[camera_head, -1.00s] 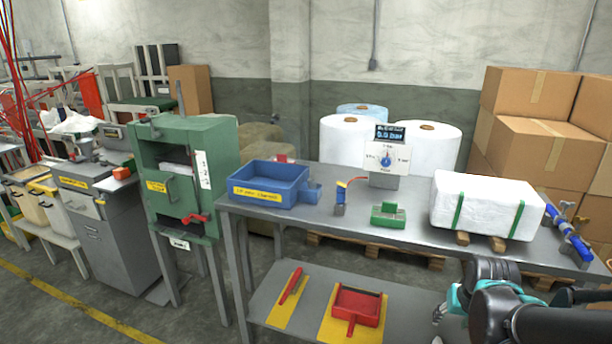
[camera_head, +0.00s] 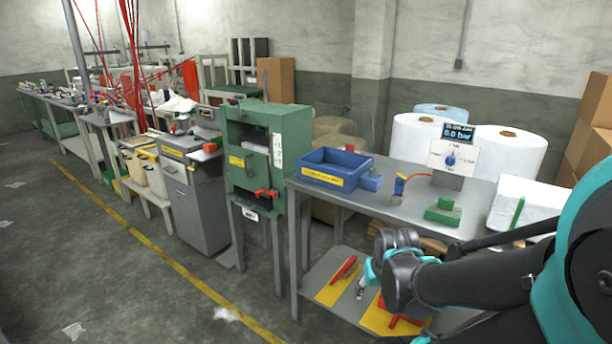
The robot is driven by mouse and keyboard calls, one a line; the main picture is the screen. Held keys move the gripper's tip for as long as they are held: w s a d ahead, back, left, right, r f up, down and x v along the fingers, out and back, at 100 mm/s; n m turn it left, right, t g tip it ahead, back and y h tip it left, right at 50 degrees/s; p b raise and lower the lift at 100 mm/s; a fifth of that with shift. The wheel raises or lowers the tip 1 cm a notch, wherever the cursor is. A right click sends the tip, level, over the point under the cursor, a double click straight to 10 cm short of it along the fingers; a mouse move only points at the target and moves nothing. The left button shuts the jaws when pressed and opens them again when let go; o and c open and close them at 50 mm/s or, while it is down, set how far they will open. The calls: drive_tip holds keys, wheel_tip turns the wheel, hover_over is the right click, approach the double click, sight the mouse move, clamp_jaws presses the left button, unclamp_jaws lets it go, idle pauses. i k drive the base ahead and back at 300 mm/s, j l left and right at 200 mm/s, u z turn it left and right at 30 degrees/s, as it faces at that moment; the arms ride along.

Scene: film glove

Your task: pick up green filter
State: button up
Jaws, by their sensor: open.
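A small green block-like thing (camera_head: 443,212), which looks like the green filter, sits on the grey metal table (camera_head: 400,205), in front of the gauge stand. My gripper (camera_head: 362,287) is at the end of my black and teal arm, in front of the table at about lower-shelf height. It is below and left of the green piece in the picture, apart from it. Its fingers show only small, and nothing is seen between them.
A blue bin (camera_head: 333,168) and a small blue and orange tool (camera_head: 398,188) stand left of the green piece. A gauge (camera_head: 452,156) stands behind it, and a white wrapped block (camera_head: 512,207) lies to the right. A green machine (camera_head: 262,150) stands left of the table. The floor in front is mostly clear.

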sight(444, 212)
drive_tip(key=k+l+z, duration=0.1)
drive_tip(key=z, duration=0.65)
